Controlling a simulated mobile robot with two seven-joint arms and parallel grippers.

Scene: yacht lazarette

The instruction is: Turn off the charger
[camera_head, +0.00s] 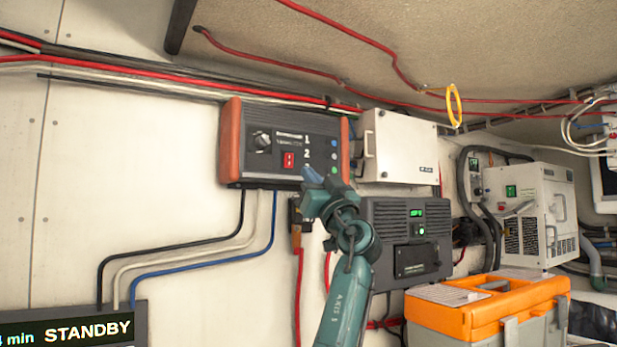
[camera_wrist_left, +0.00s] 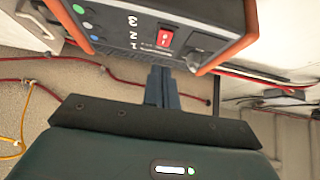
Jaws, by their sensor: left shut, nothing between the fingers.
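A dark grey box with orange end plates (camera_head: 285,148), likely the charger, is mounted on the white wall. Its face has a red rocker switch (camera_head: 289,160), a round knob (camera_head: 263,140), printed numbers and a column of coloured lights at the right. My left gripper (camera_head: 325,178) is shut and empty, in front of the box's lower right part, hiding the area by the number 3. In the left wrist view the shut fingers (camera_wrist_left: 162,80) point toward the box's panel, with the red switch (camera_wrist_left: 165,38) just beyond their tips. I cannot tell whether they touch. My right gripper is not in view.
A white box (camera_head: 400,147) is right beside it, with a dark unit with a green display (camera_head: 405,240) below. A white unit (camera_head: 528,215) and an orange-lidded toolbox (camera_head: 485,305) stand at right. Cables hang below the charger; a STANDBY screen (camera_head: 70,330) is lower left.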

